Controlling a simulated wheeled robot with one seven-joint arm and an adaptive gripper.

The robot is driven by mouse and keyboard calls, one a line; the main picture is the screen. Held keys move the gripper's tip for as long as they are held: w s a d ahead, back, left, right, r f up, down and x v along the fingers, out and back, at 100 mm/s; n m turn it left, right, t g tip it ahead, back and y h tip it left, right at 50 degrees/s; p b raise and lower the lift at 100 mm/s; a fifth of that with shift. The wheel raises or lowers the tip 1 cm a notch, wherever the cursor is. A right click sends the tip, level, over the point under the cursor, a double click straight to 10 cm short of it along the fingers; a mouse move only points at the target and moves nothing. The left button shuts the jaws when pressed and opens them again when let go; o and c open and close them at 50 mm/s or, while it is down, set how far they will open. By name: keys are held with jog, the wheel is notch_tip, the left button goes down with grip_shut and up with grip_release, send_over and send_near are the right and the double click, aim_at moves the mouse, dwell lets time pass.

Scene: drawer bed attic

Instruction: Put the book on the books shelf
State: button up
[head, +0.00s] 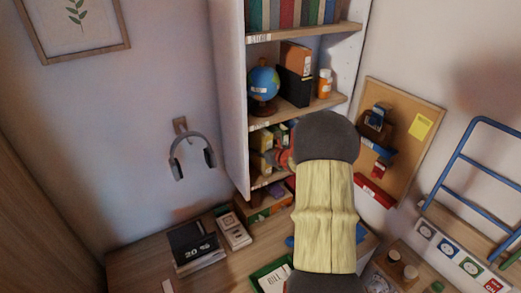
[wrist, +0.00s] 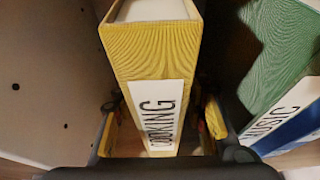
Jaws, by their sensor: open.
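A yellow book (wrist: 150,50) labelled COOKING stands between the two fingers of my gripper (wrist: 162,98) in the wrist view. The fingers are open, one on each side of the book; I cannot tell whether either touches it. A green book (wrist: 278,55) labelled MUSIC is to its right. A pale panel with small holes (wrist: 45,90) is to the left. In the head view, a row of books (head: 290,13) stands on the top visible shelf (head: 310,33) of the white bookcase.
A globe (head: 263,82) and an orange jar (head: 325,83) stand on the middle shelf. Headphones (head: 191,155) hang on the left wall. A corkboard (head: 402,105) and blue rack (head: 462,150) are at right.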

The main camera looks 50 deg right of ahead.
jog(key=v, duration=1.2)
jog(key=shift+r, duration=0.1)
